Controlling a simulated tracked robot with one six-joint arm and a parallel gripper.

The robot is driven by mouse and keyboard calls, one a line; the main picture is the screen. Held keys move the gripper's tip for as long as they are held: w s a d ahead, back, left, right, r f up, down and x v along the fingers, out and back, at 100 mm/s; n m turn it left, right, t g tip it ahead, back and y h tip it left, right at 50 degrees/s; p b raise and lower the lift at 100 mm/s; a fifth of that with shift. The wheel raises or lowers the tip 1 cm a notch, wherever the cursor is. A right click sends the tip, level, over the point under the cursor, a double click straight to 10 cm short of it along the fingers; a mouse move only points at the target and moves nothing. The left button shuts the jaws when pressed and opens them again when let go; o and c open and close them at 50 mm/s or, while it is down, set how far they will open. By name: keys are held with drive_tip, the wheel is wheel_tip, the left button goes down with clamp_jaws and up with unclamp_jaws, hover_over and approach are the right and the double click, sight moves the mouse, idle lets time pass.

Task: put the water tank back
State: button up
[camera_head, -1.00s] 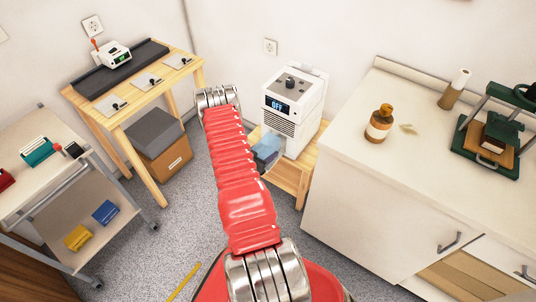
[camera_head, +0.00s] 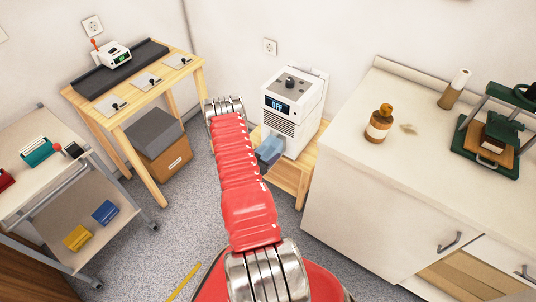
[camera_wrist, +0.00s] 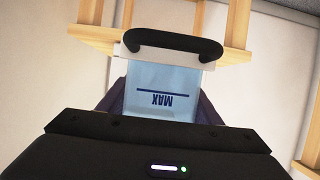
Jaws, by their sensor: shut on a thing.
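The water tank (camera_wrist: 160,88) is a pale translucent box with an upside-down MAX mark, a white rim and a black handle (camera_wrist: 172,44). My gripper (camera_wrist: 160,104) is shut on the tank, with dark fingers at its sides; the fingertips are partly hidden. In the head view the bluish tank (camera_head: 269,149) shows just right of my red arm, at the lower front of the white dehumidifier (camera_head: 293,112). The dehumidifier's display reads OFF. My arm hides part of the tank, and I cannot tell whether the tank is partly inside the opening.
The dehumidifier stands on a low wooden stand (camera_head: 287,178). A white counter (camera_head: 345,145) with a brown bottle (camera_head: 379,124) is close on the right. A wooden table (camera_head: 151,97) and a grey trolley (camera_head: 60,180) are on the left. Open floor lies between.

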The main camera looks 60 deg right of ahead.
drive_tip(key=o, duration=1.4)
drive_tip(key=shift+o, duration=0.2)
drive_tip(key=v, duration=1.2)
drive_tip(key=shift+w, duration=0.1)
